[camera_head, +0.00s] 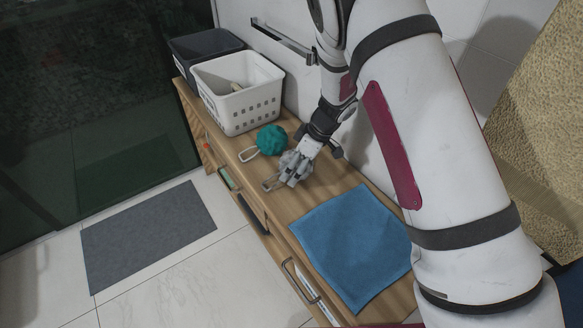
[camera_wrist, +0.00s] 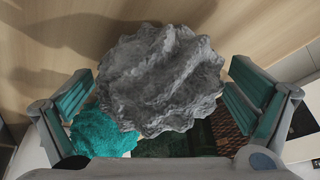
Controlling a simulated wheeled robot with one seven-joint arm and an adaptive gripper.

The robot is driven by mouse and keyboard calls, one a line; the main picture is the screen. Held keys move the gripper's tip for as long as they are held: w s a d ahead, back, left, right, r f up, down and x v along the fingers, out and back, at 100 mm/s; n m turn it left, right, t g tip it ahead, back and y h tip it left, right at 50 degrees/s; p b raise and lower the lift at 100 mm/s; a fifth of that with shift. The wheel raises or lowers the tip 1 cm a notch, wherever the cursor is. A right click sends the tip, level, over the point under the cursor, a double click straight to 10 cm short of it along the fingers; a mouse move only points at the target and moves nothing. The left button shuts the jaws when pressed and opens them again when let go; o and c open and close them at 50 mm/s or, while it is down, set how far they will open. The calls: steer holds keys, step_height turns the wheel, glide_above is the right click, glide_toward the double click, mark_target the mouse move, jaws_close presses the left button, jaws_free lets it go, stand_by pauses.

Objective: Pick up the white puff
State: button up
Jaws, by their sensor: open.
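The puff, greyish white and ruffled, (camera_head: 294,167) lies on the wooden counter with a pale loop beside it. In the wrist view the same puff (camera_wrist: 165,82) looks grey and fills the middle. My gripper (camera_wrist: 161,72) is open, with one teal-padded finger on each side of the puff and a visible gap on the right. On the left, the finger is close to the puff's edge, and I cannot tell whether it touches. In the head view, my gripper is right at the puff and partly merges with it.
A teal puff (camera_head: 271,139) with a pale loop lies just beyond, and shows at lower left in the wrist view (camera_wrist: 100,133). A white basket (camera_head: 240,112) and a dark basket (camera_head: 192,50) stand at the far end. A blue cloth (camera_head: 352,245) covers the near counter.

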steer(key=c, duration=1.1)
step_height(320, 180, up, 10)
steer(key=shift+r+p, duration=0.1)
steer(key=shift+p, duration=0.55)
